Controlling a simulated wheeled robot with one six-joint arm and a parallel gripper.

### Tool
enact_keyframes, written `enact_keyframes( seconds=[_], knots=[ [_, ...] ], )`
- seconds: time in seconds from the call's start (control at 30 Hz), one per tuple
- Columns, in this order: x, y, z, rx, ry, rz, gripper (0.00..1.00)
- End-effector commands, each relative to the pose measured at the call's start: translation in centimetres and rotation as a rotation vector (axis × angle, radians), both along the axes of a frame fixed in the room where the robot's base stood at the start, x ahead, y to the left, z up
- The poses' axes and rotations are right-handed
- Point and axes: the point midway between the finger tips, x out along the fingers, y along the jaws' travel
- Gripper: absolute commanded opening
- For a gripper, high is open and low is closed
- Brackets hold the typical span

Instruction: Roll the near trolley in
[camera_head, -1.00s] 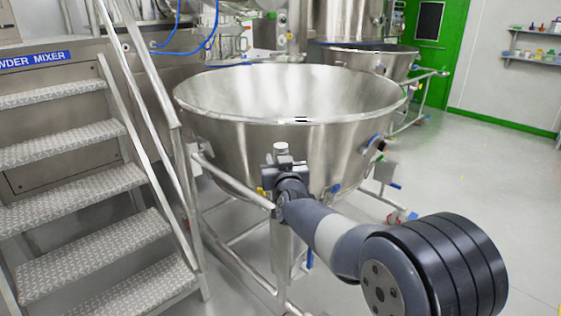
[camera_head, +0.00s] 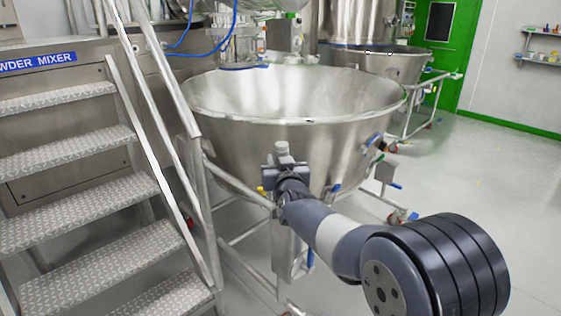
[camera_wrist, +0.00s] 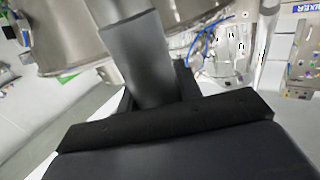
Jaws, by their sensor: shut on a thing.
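The near trolley carries a large open steel bowl (camera_head: 270,145) on a tubular frame (camera_head: 238,180) with castors, in the middle of the head view. My gripper (camera_head: 283,168) is at the near side of the trolley, shut on a part of its frame just below the bowl. My gripper's fingers hide the gripped part in the head view. In the wrist view my gripper (camera_wrist: 160,85) is around a grey upright bar (camera_wrist: 138,55), with the bowl (camera_wrist: 65,35) behind it on the left.
The powder mixer's metal steps (camera_head: 95,215) and handrail (camera_head: 160,150) stand close on the left. A second bowl trolley (camera_head: 385,65) stands behind on the right. Blue hoses (camera_head: 215,45) hang behind the bowl. The floor on the right (camera_head: 480,190) is clear.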

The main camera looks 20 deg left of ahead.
Motion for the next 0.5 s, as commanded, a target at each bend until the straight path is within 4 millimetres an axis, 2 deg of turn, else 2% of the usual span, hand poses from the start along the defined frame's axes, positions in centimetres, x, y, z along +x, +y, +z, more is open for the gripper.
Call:
enact_keyframes(
  seconds=[0.07,0.1,0.33,0.5],
  knots=[
    [-0.41,0.64,0.16,-0.001,-0.002,0.012,0.0],
    [-0.42,0.65,0.19,-0.001,-0.003,0.012,0.37],
    [-0.34,0.54,0.28,0.002,-0.005,0.01,0.55],
    [-0.24,0.4,0.3,0.002,-0.005,0.007,0.55]
  ],
)
